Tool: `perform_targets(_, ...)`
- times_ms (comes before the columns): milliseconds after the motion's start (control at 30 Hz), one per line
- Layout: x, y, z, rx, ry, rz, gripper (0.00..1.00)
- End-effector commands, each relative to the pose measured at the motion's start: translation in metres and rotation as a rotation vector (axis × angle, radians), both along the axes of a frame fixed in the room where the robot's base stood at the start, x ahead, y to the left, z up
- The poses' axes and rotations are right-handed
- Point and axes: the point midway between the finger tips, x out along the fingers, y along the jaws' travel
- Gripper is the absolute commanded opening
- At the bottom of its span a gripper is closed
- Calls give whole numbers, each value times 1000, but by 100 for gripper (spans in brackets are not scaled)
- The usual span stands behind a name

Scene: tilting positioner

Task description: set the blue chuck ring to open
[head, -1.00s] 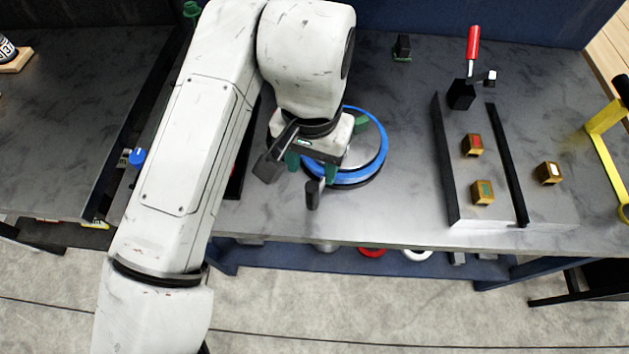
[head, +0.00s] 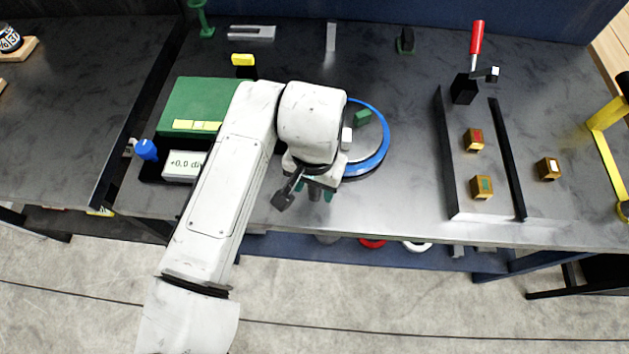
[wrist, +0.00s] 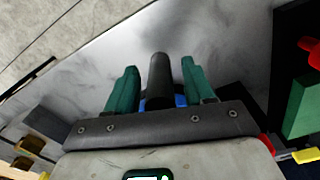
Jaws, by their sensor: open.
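The blue chuck ring (head: 383,153) lies around a round grey chuck plate on the bench, partly hidden by my arm on its left. A dark upright handle (head: 314,194) stands at its near-left side; its join to the ring is hidden. My gripper (head: 313,190) is open at this handle, its green fingers pointing down. In the wrist view, the black handle (wrist: 158,85) stands between the two green fingers, with a gap visible on each side. A bit of the blue ring (wrist: 181,100) shows behind it. Any open or closed marking is not readable.
A green box (head: 200,100) and a small display (head: 184,165) stand left of my arm. A red-handled clamp (head: 475,40), black rails and small brass blocks (head: 474,138) are on the right. The bench between ring and rails is clear.

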Motion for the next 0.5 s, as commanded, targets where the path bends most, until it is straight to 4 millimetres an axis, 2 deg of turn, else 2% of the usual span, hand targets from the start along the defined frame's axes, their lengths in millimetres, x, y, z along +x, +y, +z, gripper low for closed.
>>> perform_targets(133,0,0,0,0,0,0,53)
perform_targets(500,0,0,0,0,0,0,17)
